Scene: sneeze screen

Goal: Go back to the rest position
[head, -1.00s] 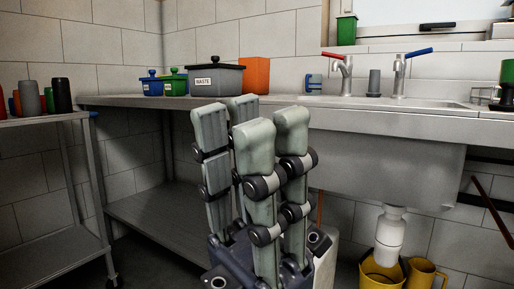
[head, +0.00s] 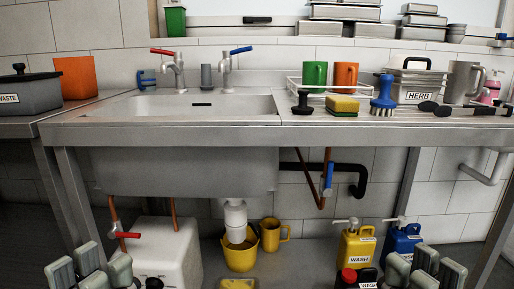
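My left gripper (head: 91,268) shows at the bottom left of the head view. Only its grey-green fingers are in the picture. They stand upright with gaps between them and nothing visible in them, so it looks open. My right gripper (head: 425,269) shows at the bottom right, its fingers also upright, spread and empty. Both are in front of the sink counter and apart from each other. The palms and arms are outside the frame. No other object belongs to the task.
A steel sink (head: 190,103) is ahead, with a rack, green mug (head: 315,76), sponge (head: 342,106) and blue brush (head: 384,92) to its right.

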